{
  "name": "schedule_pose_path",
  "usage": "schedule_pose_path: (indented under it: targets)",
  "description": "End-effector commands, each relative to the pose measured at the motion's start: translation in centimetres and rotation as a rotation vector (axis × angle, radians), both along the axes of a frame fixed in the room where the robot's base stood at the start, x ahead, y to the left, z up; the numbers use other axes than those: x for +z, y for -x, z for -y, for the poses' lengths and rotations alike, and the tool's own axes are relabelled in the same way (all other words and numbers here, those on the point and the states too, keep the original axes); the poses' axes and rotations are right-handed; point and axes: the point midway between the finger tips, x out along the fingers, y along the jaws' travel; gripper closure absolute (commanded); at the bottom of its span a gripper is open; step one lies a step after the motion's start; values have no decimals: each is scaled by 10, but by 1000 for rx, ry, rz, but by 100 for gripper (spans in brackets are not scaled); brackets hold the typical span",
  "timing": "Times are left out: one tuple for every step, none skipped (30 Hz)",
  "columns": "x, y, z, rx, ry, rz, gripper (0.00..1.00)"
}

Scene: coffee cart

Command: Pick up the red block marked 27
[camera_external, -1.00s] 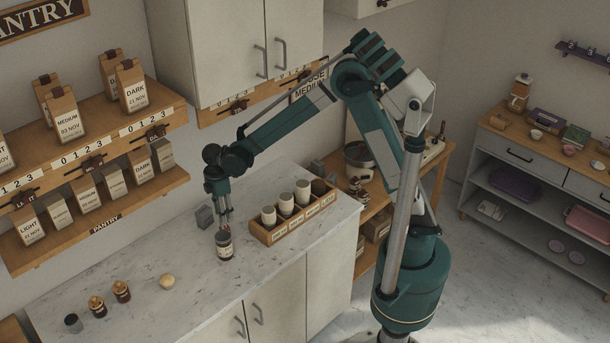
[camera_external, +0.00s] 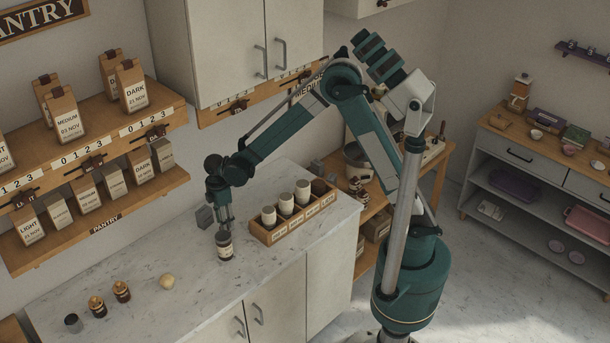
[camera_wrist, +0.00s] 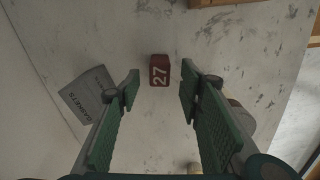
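The red block marked 27 (camera_wrist: 159,70) lies on the pale marble counter in the wrist view. It is centred in the gap between my fingertips, ahead of them and apart from both. My gripper (camera_external: 223,226) is open, with the fingers spread to either side of the block and pointing down at the counter in the external view. I cannot make out the red block in the external view; my gripper and a dark labelled jar (camera_external: 225,246) stand in the way there.
A grey lettered block (camera_wrist: 90,95) lies left of my fingers. A round object (camera_wrist: 241,119) is partly behind the right finger. A wooden tray of cups (camera_external: 262,233) stands right of my gripper.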

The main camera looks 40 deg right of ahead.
Motion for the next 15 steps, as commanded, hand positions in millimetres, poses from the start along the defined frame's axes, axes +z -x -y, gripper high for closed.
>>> schedule_pose_path:
  targets:
    - [-2, 0, 0, 0, 0, 0, 63]
    - [-3, 0, 0, 0, 0, 0, 63]
    - [-4, 0, 0, 0, 0, 0, 63]
    - [-4, 0, 0, 0, 0, 0, 63]
    - [-4, 0, 0, 0, 0, 0, 63]
    - [-4, 0, 0, 0, 0, 0, 63]
    - [-4, 0, 0, 0, 0, 0, 63]
    - [-4, 0, 0, 0, 0, 0, 63]
    - [-4, 0, 0, 0, 0, 0, 63]
    - [-4, 0, 0, 0, 0, 0, 63]
    - [-4, 0, 0, 0, 0, 0, 63]
    - [-4, 0, 0, 0, 0, 0, 63]
    - [-5, 0, 0, 0, 0, 0, 63]
    - [-5, 0, 0, 0, 0, 0, 63]
    - [-7, 0, 0, 0, 0, 0, 63]
